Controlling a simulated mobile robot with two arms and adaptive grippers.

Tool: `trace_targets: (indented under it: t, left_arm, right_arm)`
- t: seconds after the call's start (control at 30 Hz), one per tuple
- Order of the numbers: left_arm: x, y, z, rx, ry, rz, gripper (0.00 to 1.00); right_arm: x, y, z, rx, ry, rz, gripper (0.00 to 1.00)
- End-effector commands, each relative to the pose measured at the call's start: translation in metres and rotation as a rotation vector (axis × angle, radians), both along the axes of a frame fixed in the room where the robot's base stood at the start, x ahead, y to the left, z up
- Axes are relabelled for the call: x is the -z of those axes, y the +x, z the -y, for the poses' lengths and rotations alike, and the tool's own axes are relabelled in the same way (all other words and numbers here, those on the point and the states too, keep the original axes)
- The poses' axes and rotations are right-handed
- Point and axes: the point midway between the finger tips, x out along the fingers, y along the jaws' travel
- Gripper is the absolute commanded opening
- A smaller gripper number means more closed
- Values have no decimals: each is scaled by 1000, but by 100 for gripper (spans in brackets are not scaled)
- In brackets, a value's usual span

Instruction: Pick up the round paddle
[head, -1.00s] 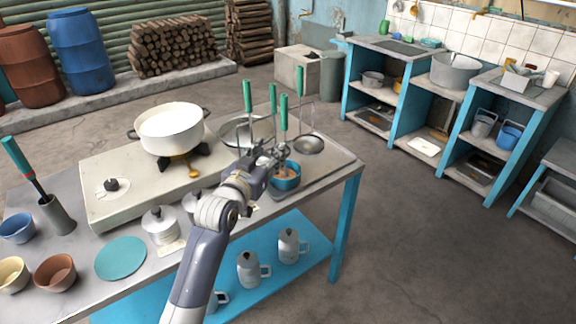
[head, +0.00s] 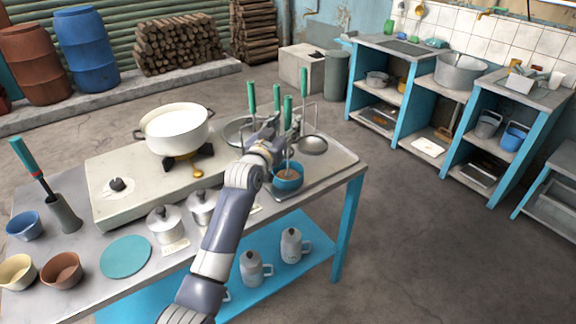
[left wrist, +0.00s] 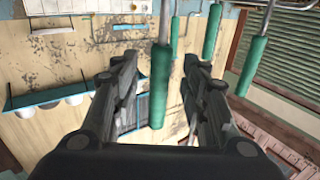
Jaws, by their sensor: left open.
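Several green-handled utensils hang upright at the table's back right; handles show at the left (head: 251,97) and front (head: 288,112). A round metal disc (head: 312,146) lies low at the right of them, and a larger one, partly hidden by my arm, at the left (head: 236,131). I cannot tell for sure which handle belongs to the round paddle. My left gripper (head: 270,137) is among the shafts. In the left wrist view its open fingers (left wrist: 163,75) have a green handle (left wrist: 159,88) between them, not clamped. My right gripper is out of view.
A blue bowl (head: 287,180) sits on the tray under the utensils. A white pot (head: 176,130) stands on the stove at the left. Two lidded pots, one of them here (head: 165,222), stand near my arm. Open floor lies right of the table.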

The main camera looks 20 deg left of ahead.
Motion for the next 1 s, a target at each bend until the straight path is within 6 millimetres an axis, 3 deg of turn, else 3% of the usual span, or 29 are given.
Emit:
trace_targets:
  t: [0.2, 0.5, 0.7, 1.0]
  left_arm:
    - [-1, 20, 2, 0, 1, 0, 41]
    - [0, 22, 2, 0, 1, -1, 41]
    - [0, 22, 2, 0, 1, -1, 0]
    - [-2, 22, 2, 0, 1, 3, 0]
  right_arm:
    - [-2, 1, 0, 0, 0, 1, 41]
    - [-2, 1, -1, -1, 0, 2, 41]
    - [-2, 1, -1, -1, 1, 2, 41]
    - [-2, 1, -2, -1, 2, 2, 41]
